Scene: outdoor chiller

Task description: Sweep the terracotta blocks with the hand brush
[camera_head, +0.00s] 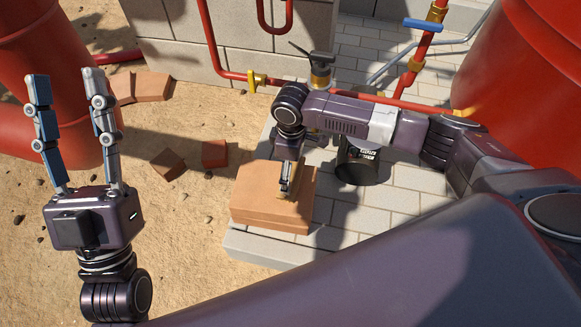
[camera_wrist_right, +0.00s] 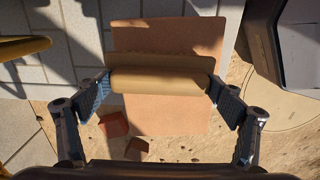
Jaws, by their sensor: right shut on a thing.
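A stack of flat terracotta blocks (camera_head: 262,213) lies on the pale paved edge in the middle of the head view. Its top face also fills the centre of the right wrist view (camera_wrist_right: 165,116). My right gripper (camera_head: 286,186) is over the stack, shut on the tan hand brush (camera_wrist_right: 160,82), with one finger at each end of it. The brush is at or just above the block top; I cannot tell whether it touches. Its bristles are hidden. My left gripper (camera_head: 66,86) is open and empty, raised above the sand at the left.
Loose terracotta pieces (camera_head: 215,153) lie on the sand left of the stack. Slabs (camera_head: 143,87) lie by the block wall (camera_head: 180,45). A black bucket (camera_head: 357,165) stands right of the stack. Red pipes (camera_head: 290,80) run behind. Large red cylinders (camera_head: 535,70) flank both sides.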

